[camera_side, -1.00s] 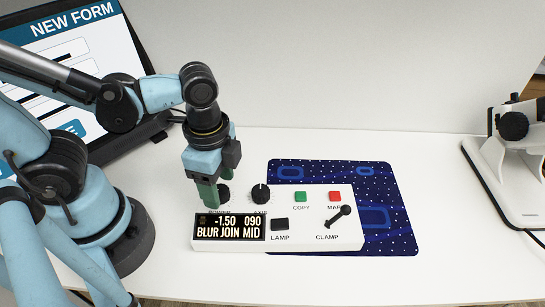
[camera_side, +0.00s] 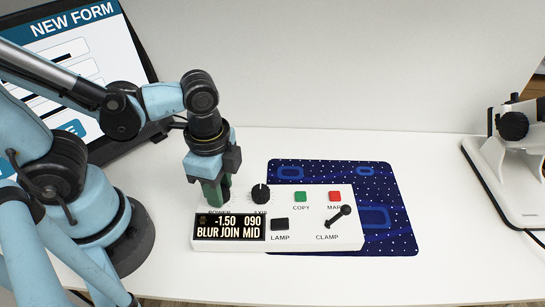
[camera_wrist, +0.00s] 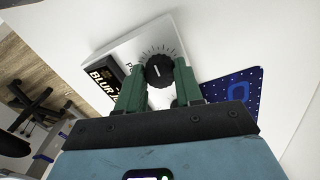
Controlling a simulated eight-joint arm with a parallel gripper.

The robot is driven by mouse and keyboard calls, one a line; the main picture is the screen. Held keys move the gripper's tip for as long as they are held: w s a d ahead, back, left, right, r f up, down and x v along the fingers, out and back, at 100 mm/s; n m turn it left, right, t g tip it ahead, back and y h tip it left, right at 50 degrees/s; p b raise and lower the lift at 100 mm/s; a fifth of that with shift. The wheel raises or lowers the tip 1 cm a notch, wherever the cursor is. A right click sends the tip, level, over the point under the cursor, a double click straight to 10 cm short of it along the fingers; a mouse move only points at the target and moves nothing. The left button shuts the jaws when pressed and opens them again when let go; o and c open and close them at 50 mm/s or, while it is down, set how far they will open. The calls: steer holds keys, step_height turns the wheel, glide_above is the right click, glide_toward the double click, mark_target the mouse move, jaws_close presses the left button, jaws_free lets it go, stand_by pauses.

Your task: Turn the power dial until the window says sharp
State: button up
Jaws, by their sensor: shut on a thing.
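The white control box (camera_side: 300,242) lies on the table with its dark window (camera_side: 229,227) at the front left. The window reads -1.50, 090 and BLUR JOIN MID. My gripper (camera_side: 215,201) points down at the back left of the box, its green fingers shut on the power dial. The fingers hide this dial in the side view. In the wrist view the black power dial (camera_wrist: 159,71) sits between the fingertips, with a white pointer line and a ring of tick marks around it.
A second dial (camera_side: 260,194) stands close right of my gripper. Beyond it are the green COPY button (camera_side: 300,197), red MAP button (camera_side: 334,196), LAMP switch (camera_side: 280,224) and CLAMP lever (camera_side: 340,217). A blue patterned mat (camera_side: 395,205) lies under the box.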

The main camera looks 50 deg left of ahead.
steer(key=n, duration=0.5)
steer(key=shift+n, duration=0.3)
steer(key=o, duration=1)
steer(key=shift+o, duration=0.2)
step_height(320, 180, up, 12)
stand_by(0.4)
